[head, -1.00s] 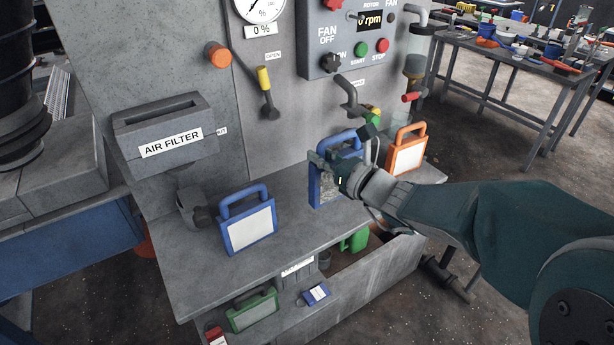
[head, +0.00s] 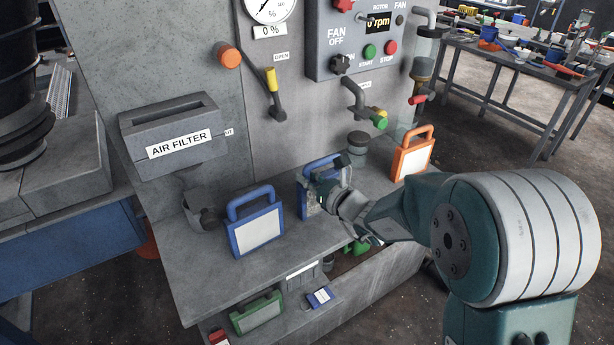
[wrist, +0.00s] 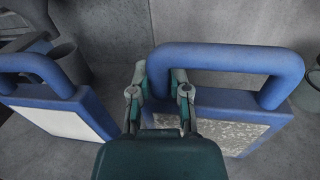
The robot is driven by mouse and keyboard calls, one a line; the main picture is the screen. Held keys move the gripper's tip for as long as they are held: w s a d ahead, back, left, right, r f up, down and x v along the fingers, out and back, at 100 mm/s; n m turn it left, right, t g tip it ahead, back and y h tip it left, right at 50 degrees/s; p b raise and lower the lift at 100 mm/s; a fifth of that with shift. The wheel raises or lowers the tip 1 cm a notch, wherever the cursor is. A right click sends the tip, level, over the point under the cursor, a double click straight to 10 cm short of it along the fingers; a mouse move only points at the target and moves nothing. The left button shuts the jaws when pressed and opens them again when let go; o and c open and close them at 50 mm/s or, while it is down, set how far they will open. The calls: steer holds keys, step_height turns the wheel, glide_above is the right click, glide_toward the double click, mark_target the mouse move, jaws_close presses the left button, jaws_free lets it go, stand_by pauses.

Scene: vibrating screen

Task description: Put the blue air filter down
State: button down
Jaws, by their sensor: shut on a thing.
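A blue air filter with a grimy grey panel (head: 304,199) is at the grey ledge, upright, between another blue filter and an orange one. My gripper (head: 322,181) is shut on its handle, at the left upright, as the wrist view shows (wrist: 160,92). I cannot tell for sure whether its bottom edge touches the ledge; my gripper and wrist cover part of it. The other blue filter, with a clean white panel (head: 257,232), stands on the ledge to the left and also shows in the wrist view (wrist: 62,120).
An orange-framed filter (head: 413,158) stands to the right. The AIR FILTER housing (head: 173,131) is on the wall at left. A grey round fitting (head: 357,148) and green-tipped valve (head: 379,122) are behind. The grey ledge (head: 215,275) has bare room at front left.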

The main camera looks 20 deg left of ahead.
steer(key=c, duration=0.6)
jaws_free()
steer(key=shift+d, duration=0.15)
steer(key=shift+d+r, duration=0.1)
steer(key=shift+d, duration=0.2)
steer(key=v, duration=1.1)
steer(key=shift+s+d, duration=0.25)
